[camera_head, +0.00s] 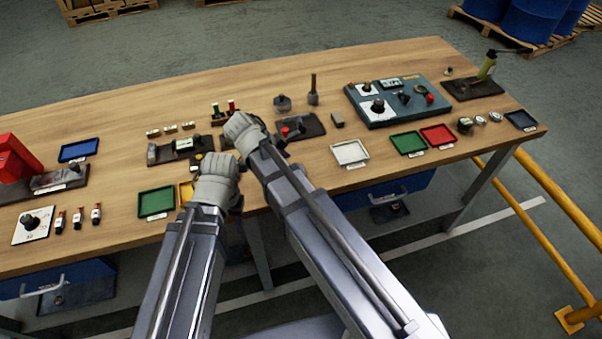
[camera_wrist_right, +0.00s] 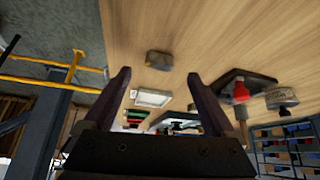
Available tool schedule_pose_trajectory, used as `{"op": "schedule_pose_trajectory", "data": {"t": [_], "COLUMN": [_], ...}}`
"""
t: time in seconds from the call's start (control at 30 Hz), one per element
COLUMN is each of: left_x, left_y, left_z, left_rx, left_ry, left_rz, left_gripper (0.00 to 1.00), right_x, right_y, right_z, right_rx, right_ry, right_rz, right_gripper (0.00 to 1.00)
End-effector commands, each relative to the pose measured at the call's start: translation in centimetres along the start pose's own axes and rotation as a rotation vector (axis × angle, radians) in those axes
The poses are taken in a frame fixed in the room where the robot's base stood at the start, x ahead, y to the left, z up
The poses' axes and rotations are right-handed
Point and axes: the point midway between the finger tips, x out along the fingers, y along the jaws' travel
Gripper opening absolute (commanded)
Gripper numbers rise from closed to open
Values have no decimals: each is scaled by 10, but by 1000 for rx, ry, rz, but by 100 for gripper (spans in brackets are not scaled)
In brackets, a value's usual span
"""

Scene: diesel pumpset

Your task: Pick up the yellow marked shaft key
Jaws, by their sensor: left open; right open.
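I cannot pick out the yellow marked shaft key for certain. Three small pale-topped blocks (camera_head: 171,128) lie in a row at the left centre of the bench, their marks too small to read. A small yellow spot (camera_head: 197,157) shows just beyond my left wrist; I cannot tell what it belongs to. My left gripper (camera_head: 215,162) is low over the bench's near middle, open, its fingers mostly hidden behind the wrist. My right gripper (camera_wrist_right: 157,78) is open, with nothing between its fingers in the right wrist view. A grey block (camera_wrist_right: 159,60) lies on the bench beyond them.
A green tray (camera_head: 156,202) and a partly hidden yellow tray (camera_head: 185,191) lie left of my left arm. A white tray (camera_head: 350,153), a green and a red tray (camera_head: 438,136) lie to the right. A blue-grey control panel (camera_head: 398,100) stands behind them. My forearms run close together.

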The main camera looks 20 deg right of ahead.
Motion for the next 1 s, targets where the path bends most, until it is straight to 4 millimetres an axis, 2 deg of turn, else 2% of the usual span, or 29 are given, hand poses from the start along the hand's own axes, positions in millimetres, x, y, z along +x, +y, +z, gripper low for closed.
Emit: {"op": "schedule_pose_trajectory", "data": {"t": [0.03, 0.23, 0.53, 1.0], "left_x": [12, 33, 34, 34], "left_y": [1, 3, 3, 3], "left_z": [-1, -2, -2, -2], "left_rx": [0, 0, 0, 0], "left_ry": [0, 0, 0, 0], "left_rz": [0, 0, 0, 0], "left_gripper": [50, 50, 50, 50], "right_x": [12, 37, 39, 39], "right_y": [1, 1, 1, 1], "right_z": [4, 4, 1, 2], "right_rx": [1, 2, 0, 0], "right_ry": [0, 0, 0, 0], "right_rz": [0, 0, 0, 0], "right_gripper": [90, 90, 90, 39]}}
